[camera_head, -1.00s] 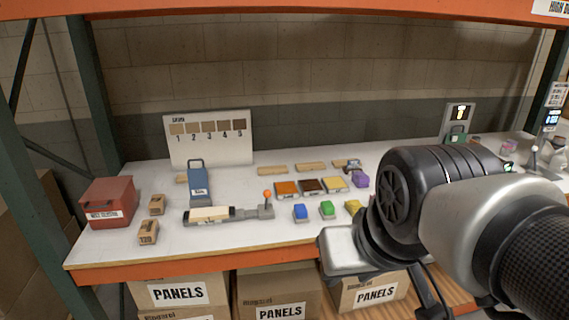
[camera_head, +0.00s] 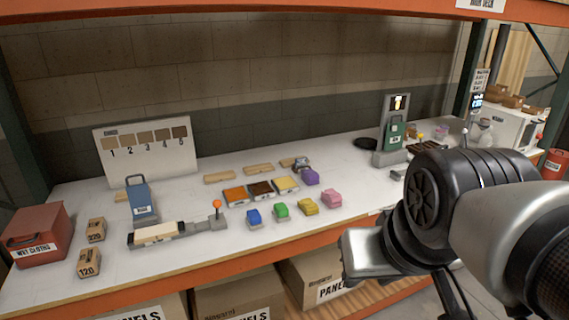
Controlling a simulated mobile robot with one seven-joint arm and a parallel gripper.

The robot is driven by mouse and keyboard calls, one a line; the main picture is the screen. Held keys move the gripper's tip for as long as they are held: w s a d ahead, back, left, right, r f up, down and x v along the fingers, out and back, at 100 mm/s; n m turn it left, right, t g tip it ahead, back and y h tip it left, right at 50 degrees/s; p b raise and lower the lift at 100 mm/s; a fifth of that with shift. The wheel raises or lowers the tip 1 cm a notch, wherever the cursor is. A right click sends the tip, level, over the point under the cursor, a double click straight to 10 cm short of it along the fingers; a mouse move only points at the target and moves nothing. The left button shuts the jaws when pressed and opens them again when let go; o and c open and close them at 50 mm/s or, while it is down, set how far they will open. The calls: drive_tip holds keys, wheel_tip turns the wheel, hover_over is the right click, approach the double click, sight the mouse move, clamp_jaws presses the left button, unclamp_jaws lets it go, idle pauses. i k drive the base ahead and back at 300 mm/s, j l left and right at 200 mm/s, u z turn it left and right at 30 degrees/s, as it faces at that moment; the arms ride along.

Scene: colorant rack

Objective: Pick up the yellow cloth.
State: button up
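My arm hangs at the right, in front of the bench, and is apart from the yellow cloth. My gripper's fingers do not show; only arm links and joints are visible. The yellow cloth is fully in view and nothing touches it.
A sanding block in a clamp (camera_head: 158,234) and red box (camera_head: 41,236) stand left. The bench's orange front edge (camera_head: 215,259) faces me.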

sight(308, 207)
drive_tip(key=u, duration=0.4)
drive_tip(key=i+l+u, duration=0.5)
drive_tip(key=l+u, duration=0.25)
drive_tip(key=l, duration=0.15)
drive_tip(key=i+l, duration=0.15)
drive_tip(key=l, duration=0.15)
drive_tip(key=i+l, duration=0.15)
drive_tip(key=l, duration=0.15)
drive_tip(key=i+l+u, duration=0.1)
drive_tip(key=l, duration=0.2)
